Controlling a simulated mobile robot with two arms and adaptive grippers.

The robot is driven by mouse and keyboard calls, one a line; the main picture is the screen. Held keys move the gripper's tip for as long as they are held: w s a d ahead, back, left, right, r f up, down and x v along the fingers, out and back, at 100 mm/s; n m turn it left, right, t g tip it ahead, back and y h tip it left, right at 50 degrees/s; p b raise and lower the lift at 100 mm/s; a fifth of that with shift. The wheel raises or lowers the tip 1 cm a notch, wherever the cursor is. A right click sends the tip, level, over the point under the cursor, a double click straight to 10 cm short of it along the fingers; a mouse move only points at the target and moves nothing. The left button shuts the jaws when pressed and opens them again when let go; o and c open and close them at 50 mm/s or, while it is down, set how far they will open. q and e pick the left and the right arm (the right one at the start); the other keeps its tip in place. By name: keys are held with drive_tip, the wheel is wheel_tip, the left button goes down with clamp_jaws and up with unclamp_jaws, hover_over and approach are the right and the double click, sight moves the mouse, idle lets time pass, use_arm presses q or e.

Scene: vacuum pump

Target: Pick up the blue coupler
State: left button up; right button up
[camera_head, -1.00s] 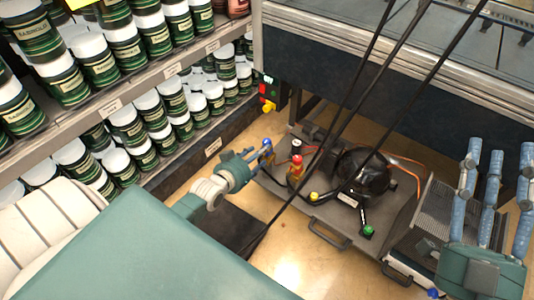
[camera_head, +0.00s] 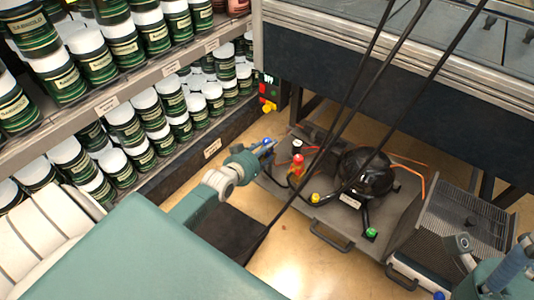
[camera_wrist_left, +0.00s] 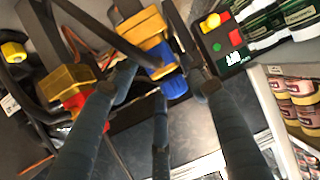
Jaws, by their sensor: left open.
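The blue coupler (camera_head: 266,142) stands at the left end of the pump tray. In the left wrist view the blue coupler (camera_wrist_left: 173,83) shows a ribbed blue part below a yellow body, between the spread fingers. My left gripper (camera_head: 264,154) is open beside the coupler; its fingers also show in the left wrist view (camera_wrist_left: 160,92). One finger overlaps the blue part in that view; I cannot tell whether it touches. My right gripper (camera_head: 488,250) is at the bottom right of the head view, partly cut off, its visible fingers apart and empty.
A red-topped brass fitting (camera_head: 296,166) stands close right of the coupler. The black pump (camera_head: 367,173) fills the middle of the tray (camera_head: 325,222). A control box (camera_head: 268,92) hangs behind. Shelves of jars (camera_head: 150,110) line the left. Dark cables cross the head view.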

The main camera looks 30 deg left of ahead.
use_arm(q)
drive_tip(key=shift+w+f, duration=0.1)
drive_tip(key=shift+w, duration=0.05)
drive_tip(key=c, duration=0.8)
drive_tip(key=shift+c, duration=1.1)
drive_tip(key=shift+r, duration=0.2)
